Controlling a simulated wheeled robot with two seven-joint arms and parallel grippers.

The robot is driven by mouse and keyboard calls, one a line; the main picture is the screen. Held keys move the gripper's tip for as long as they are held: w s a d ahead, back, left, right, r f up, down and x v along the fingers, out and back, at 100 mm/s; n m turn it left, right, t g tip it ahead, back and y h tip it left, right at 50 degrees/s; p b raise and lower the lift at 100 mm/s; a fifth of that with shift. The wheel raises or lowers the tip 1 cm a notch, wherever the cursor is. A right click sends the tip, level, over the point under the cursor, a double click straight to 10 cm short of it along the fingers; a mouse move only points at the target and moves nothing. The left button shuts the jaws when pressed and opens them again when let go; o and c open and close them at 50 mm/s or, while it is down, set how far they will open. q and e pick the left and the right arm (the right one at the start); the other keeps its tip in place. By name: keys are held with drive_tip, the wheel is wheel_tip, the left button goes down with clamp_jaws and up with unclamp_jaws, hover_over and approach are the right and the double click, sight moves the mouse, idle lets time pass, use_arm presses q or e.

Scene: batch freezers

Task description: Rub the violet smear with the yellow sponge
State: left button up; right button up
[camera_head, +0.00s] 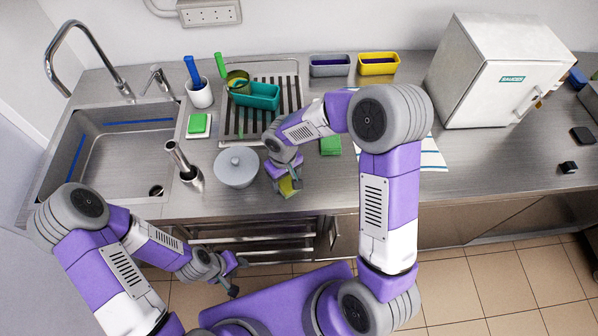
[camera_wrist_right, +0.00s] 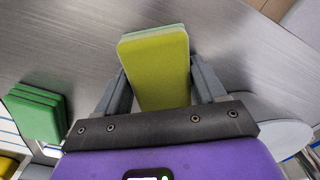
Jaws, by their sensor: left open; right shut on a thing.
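The yellow sponge (camera_head: 289,188) is between the fingers of my right gripper (camera_head: 284,187), over the front part of the steel counter. In the right wrist view the sponge (camera_wrist_right: 158,68) has a broad yellow-green face and a paler green layer. The right gripper (camera_wrist_right: 158,85) is shut on its sides. I cannot tell whether the sponge touches the counter. I cannot make out a violet smear in either view; the right arm and gripper hide part of the counter. My left gripper (camera_head: 237,277) is open and empty, low in front of the counter's edge.
Green sponges (camera_head: 331,145) lie behind right. A drying rack (camera_head: 283,115) holds a teal tub (camera_head: 257,96). A white freezer (camera_head: 490,75) stands right.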

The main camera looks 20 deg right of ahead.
drive_tip(key=shift+s+a, duration=0.15)
drive_tip(key=shift+s, duration=0.25)
drive_tip(key=shift+s+r+p, duration=0.2)
drive_tip(key=shift+r+p, duration=0.05)
drive_tip(key=shift+r, duration=0.35)
drive_tip(key=shift+s+r+p, duration=0.15)
drive_tip(key=shift+r+p, duration=0.1)
drive_tip(key=shift+r, duration=0.35)
drive_tip(key=shift+w+r+p, duration=0.25)
drive_tip(key=shift+r+p, duration=0.55)
drive_tip(key=shift+r, duration=0.25)
drive_tip(key=shift+s+r+p, duration=0.1)
drive_tip(key=shift+r+p, duration=1.15)
drive_tip(key=shift+r, duration=0.65)
use_arm(q)
drive_tip(key=r, duration=0.3)
drive_tip(key=s+r, duration=0.1)
drive_tip(key=r, duration=0.1)
